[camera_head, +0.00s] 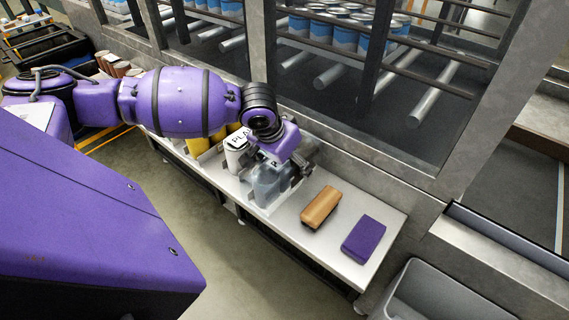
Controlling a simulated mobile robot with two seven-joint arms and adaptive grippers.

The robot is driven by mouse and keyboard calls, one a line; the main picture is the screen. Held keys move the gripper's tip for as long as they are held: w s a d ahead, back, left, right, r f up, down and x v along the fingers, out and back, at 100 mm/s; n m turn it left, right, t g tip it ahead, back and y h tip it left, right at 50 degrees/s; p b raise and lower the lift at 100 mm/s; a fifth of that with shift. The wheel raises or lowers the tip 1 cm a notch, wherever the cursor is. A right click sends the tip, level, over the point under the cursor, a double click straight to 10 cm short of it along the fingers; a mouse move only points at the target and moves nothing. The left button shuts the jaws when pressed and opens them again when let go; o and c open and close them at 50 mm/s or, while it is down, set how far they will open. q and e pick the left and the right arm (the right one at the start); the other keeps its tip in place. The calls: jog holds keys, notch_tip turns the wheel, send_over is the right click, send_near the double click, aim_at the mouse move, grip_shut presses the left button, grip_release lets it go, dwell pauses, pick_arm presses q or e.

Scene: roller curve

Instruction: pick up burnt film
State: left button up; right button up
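I cannot make out any burnt film for certain in the head view. My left arm comes in from the left, over a narrow metal bench (377,214). My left gripper (304,166) is small and dark, above the bench near a greyish, see-through container or bottle group (268,186). Its fingers are too small to tell open from shut, and I cannot tell whether it touches anything. My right gripper is not in view.
A brown-topped brush-like block (320,206) and a purple block (364,239) lie on the bench's right part. A white lettered container (236,155) and yellow containers (197,146) stand further left. A grey bin (415,285) is at lower right. Framed glazing (360,130) backs the bench.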

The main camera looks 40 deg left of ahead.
pick_arm(q)
jog(key=shift+w+f, duration=0.3)
jog(key=shift+f, duration=0.35)
jog(key=c, duration=1)
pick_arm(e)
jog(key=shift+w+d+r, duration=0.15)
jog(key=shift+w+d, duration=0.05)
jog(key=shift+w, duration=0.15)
